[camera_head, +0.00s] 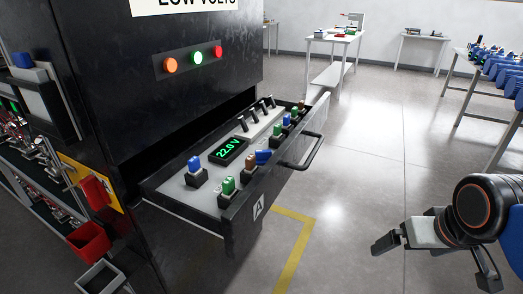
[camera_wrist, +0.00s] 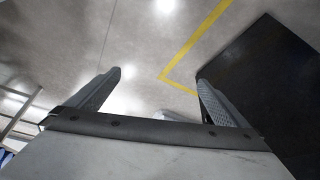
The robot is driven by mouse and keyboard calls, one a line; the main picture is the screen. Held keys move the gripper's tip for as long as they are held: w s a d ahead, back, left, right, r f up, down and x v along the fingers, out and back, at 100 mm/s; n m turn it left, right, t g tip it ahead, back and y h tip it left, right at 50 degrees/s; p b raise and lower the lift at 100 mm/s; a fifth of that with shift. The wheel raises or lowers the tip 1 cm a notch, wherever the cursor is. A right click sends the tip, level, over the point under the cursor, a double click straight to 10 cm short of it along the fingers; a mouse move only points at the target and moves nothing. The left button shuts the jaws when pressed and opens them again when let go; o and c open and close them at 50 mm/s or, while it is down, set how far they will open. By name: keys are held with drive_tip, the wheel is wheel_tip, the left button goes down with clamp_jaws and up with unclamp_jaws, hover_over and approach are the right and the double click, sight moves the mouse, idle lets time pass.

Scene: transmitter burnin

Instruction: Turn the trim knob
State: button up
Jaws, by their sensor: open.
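An open drawer (camera_head: 285,165) marked A extends from a black cabinet. It holds a panel with a green display (camera_head: 229,152) reading 22.0 V. Several coloured knob-like parts stand on black blocks: a blue one (camera_head: 194,163), a green one (camera_head: 228,185), a brown one (camera_head: 250,160), and more toward the far end. A blue part (camera_head: 264,156) looks tilted. I cannot tell which of them is the trim knob. My gripper (camera_head: 436,262) is at the lower right, well apart from the drawer. In the wrist view, my gripper (camera_wrist: 158,78) is open and empty over the floor.
The black cabinet (camera_head: 120,70) carries orange, green and red lamps. The drawer has a protruding handle (camera_head: 305,152). Red bins (camera_head: 90,242) and a rack stand at left. Tables line the back and right. The floor between drawer and gripper is clear, with a yellow line (camera_head: 293,250).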

drive_tip(key=shift+w+r, duration=0.1)
drive_tip(key=c, duration=0.5)
drive_tip(key=w+r, duration=0.1)
drive_tip(key=w+a+r+n, duration=0.1)
drive_tip(key=r, duration=0.1)
drive_tip(key=w+a+r+n, duration=0.1)
drive_tip(key=r, duration=0.1)
drive_tip(key=shift+w+a+r+g, duration=0.1)
drive_tip(key=shift+w+a+g, duration=0.05)
drive_tip(key=shift+w+g, duration=0.15)
drive_tip(key=c, duration=1.2)
wheel_tip(320, 180, up, 23)
drive_tip(key=n+g, duration=0.4)
drive_tip(key=n, duration=1.4)
hover_over(263, 151)
wheel_tip(263, 151, down, 17)
drive_tip(key=shift+r, duration=0.15)
drive_tip(key=shift+m, duration=0.3)
clamp_jaws()
